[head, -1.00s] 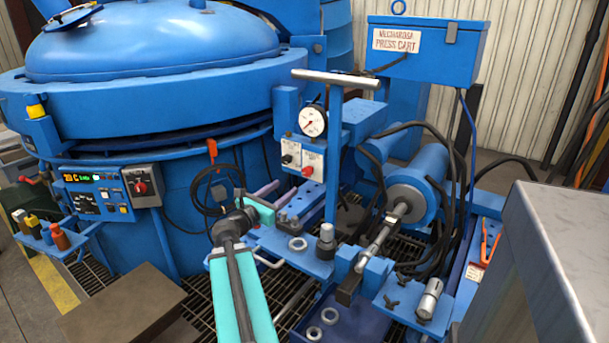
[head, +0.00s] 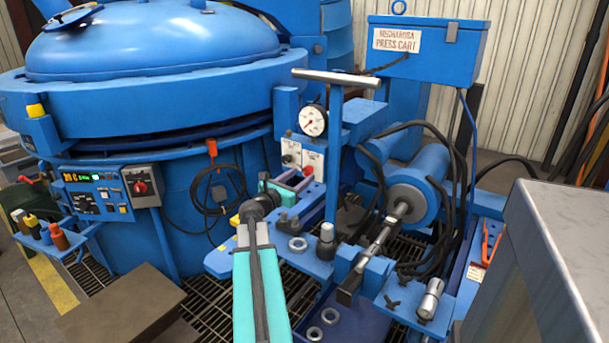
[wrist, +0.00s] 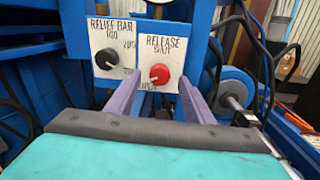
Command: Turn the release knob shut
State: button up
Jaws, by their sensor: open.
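The red release knob (wrist: 160,74) sits on a white plate (wrist: 166,45) marked "RELEASE" and "SHUT" at the top, with "OPEN" partly covered below. In the head view the knob (head: 307,170) is small, and I cannot tell its exact setting. My gripper (wrist: 159,88) is open, its purple fingers pointing at the panel below and to either side of the knob. No contact with the knob shows. In the head view my gripper (head: 291,182) is just in front of the panel.
A black relief knob (wrist: 107,58) is close left of the release knob. A pressure gauge (head: 313,120) sits above the panel, and the T-handle post (head: 333,170) stands close to the right. A blue bench with a washer (head: 297,244) lies below.

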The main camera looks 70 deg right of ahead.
aim_at(306, 172)
jog(key=shift+x, duration=1.75)
jog(key=c, duration=1)
